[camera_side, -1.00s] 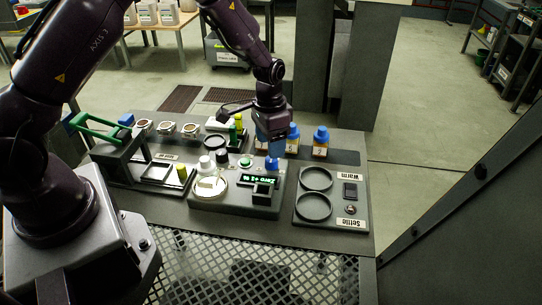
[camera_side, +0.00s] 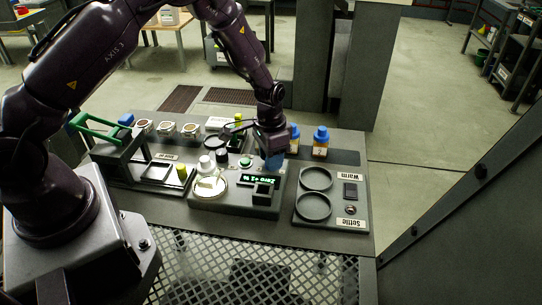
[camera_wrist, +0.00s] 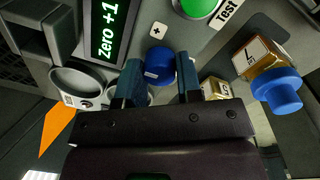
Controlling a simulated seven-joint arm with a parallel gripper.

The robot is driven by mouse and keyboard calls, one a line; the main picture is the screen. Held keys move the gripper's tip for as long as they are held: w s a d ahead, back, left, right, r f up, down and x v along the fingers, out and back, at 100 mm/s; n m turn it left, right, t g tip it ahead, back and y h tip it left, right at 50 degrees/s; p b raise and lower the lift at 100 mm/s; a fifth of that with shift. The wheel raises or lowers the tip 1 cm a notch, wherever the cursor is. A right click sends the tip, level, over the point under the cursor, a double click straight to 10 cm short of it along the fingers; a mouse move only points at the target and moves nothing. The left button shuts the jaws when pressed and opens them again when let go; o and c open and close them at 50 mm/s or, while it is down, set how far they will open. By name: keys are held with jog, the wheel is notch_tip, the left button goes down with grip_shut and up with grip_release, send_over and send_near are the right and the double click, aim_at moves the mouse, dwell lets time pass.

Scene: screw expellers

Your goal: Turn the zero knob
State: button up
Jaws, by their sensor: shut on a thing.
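The zero knob (camera_wrist: 159,66) is a round blue knob beside a "+" label in the wrist view. My gripper (camera_wrist: 160,58) has its two blue fingers on either side of the knob, shut on it. In the side view my gripper (camera_side: 272,160) points down at the right back of the grey device (camera_side: 225,202), and its fingers hide the knob. The lit green display (camera_wrist: 107,32) reads "zero +1" in the wrist view. It also shows in the side view (camera_side: 258,184), where the text is small.
A green Test button (camera_side: 246,162) is left of my gripper. A white round pan (camera_side: 210,187) is on the device's left. Blue-capped bottles (camera_side: 320,150) stand close behind and right. The Warm/Settle panel (camera_side: 335,221) with two round rings is at the right.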

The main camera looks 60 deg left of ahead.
jog(key=shift+n, duration=2.8)
jog(key=o, duration=0.9)
jog(key=shift+o, duration=0.2)
notch_tip(320, 180, up, 13)
jog(key=shift+s+a, duration=0.15)
jog(key=shift+a, duration=0.1)
